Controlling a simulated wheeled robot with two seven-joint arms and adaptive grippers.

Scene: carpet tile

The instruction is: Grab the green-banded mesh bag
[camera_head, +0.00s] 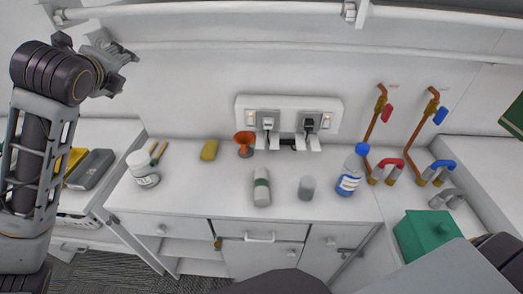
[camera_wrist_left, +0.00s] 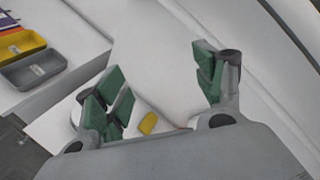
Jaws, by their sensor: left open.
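A pale grey-white object with a green band (camera_head: 262,188) stands on the white counter, in the middle of the head view. It is the one thing there that fits the green-banded mesh bag; mesh is too fine to make out. My left gripper (camera_head: 122,72) is raised at the upper left, well above the counter and far from the banded object. In the left wrist view the left gripper (camera_wrist_left: 160,92) has its green-padded fingers spread wide with nothing between them. The banded object does not show in that view. My right gripper is out of view.
On the counter (camera_head: 215,205) stand a white jar (camera_head: 142,168), yellow sponge (camera_head: 209,150), orange funnel (camera_head: 244,143), grey cup (camera_head: 306,188) and blue-capped bottle (camera_head: 350,176). A socket panel (camera_head: 289,118) and copper taps (camera_head: 379,145) are behind. A green box (camera_head: 424,236) is at right. Rails cross above.

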